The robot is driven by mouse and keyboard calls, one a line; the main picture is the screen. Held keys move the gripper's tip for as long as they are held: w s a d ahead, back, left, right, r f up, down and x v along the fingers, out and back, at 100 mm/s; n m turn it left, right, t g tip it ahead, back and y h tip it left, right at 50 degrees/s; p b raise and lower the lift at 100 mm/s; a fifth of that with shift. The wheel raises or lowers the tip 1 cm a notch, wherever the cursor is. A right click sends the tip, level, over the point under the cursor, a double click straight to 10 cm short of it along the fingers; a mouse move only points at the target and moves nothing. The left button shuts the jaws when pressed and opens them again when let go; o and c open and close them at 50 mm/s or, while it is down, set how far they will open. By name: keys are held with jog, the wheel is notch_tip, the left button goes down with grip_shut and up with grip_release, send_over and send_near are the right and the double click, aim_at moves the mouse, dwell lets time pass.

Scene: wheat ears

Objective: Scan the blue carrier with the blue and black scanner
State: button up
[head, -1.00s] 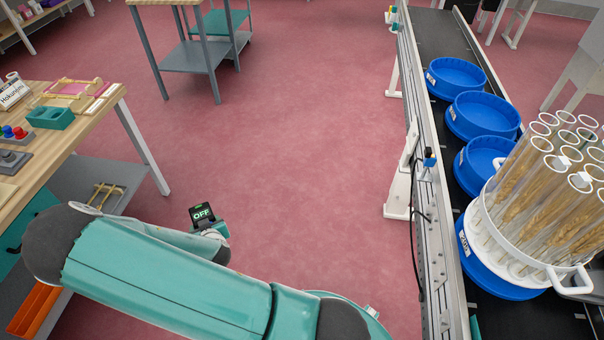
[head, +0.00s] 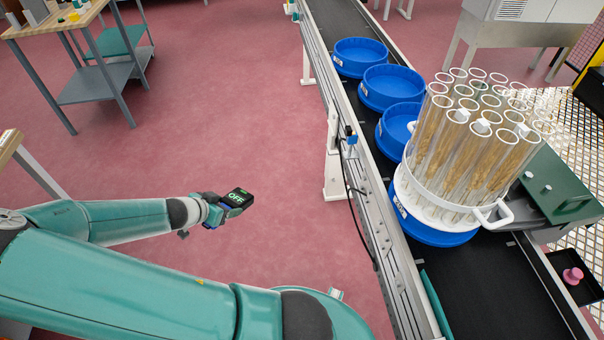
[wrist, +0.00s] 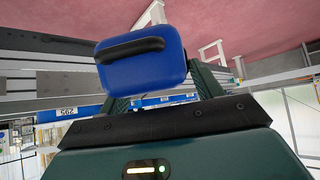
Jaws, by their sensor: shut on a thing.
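My gripper (head: 213,214) is shut on the blue and black scanner (head: 236,198), whose dark screen reads OFF in green. The scanner is held over open floor, left of the conveyor and apart from the carriers. In the wrist view the scanner (wrist: 145,70) shows a blue body with a black bar, between my gripper's fingers (wrist: 162,92). A blue carrier (head: 440,236) on the belt has a white label on its left side and bears a white rack of clear tubes with wheat ears (head: 465,130). Three empty blue carriers (head: 388,88) stand behind it.
The conveyor (head: 480,290) runs along the right, with a metal side rail (head: 385,240) and a small blue-topped sensor (head: 351,137) at its near edge. A grey-legged table (head: 95,80) stands at upper left. Red floor lies clear between.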

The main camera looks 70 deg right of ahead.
jog(key=s+d+r+m+g+y, duration=0.1)
jog(key=s+d+r+m+y, duration=0.1)
jog(key=s, duration=0.6)
jog(key=s+d+r+m+g+y, duration=0.2)
jog(key=s+d+r+m, duration=0.3)
jog(key=s, duration=0.4)
jog(key=s+d+r+m+g+y, duration=0.2)
jog(key=s+d+r+m, duration=0.1)
jog(key=s, duration=0.5)
jog(key=shift+s+d+r+m, duration=0.15)
jog(key=shift+d+r+m, duration=0.05)
jog(key=shift+r+m, duration=0.7)
dwell(0.4)
